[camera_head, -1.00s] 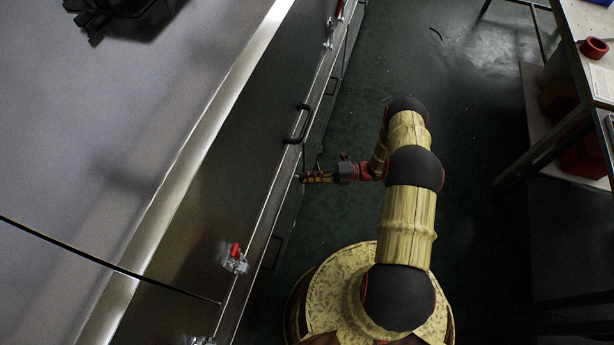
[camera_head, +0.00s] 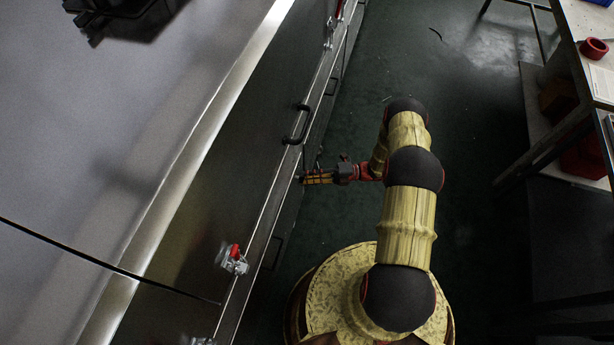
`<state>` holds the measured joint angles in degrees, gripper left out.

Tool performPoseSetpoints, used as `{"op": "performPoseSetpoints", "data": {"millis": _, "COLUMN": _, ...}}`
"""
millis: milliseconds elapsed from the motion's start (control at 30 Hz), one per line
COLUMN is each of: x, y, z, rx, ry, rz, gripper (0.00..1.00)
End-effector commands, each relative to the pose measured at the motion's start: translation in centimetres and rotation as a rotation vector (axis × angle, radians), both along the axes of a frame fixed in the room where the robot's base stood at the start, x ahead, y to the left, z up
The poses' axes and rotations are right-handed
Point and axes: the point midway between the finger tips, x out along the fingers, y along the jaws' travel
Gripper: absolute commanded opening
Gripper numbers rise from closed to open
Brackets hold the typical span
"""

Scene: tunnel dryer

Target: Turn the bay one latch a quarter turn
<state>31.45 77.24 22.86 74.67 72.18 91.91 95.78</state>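A steel latch with a red grip (camera_head: 235,260) sits on the dryer's side panel at lower left. A similar red-handled latch (camera_head: 331,30) sits farther up the same side. Which of them is the bay one latch I cannot tell. My gripper (camera_head: 303,178) is at the dryer's side edge, between these two latches and just below a dark handle. Its fingers point left toward the panel. They are small and seen from above, so whether they are open or touch anything is unclear.
The dryer (camera_head: 210,150) fills the left side, with a black bar handle (camera_head: 298,125) standing out from its panel. A thin dark cable (camera_head: 110,267) crosses the lower left. A workbench (camera_head: 573,25) with a red ring (camera_head: 594,48) stands at right. The floor between is mostly clear.

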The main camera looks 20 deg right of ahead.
Motion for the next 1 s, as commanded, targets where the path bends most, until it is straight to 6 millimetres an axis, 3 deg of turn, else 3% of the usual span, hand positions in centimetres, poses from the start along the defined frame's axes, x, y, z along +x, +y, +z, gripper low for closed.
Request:
{"op": "performPoseSetpoints", "data": {"millis": 267, "x": -0.4, "y": -2.1, "z": 0.0, "rx": -0.001, "ry": -0.002, "rz": -0.003, "gripper": 0.25}}
{"op": "performPoseSetpoints", "data": {"millis": 700, "x": -2.4, "y": -10.1, "z": -0.1, "rx": -0.001, "ry": -0.001, "rz": -0.003, "gripper": 0.25}}
{"op": "performPoseSetpoints", "data": {"millis": 1000, "x": -2.8, "y": -11.7, "z": -0.1, "rx": 0.0, "ry": 0.0, "rz": 0.0, "gripper": 0.25}}
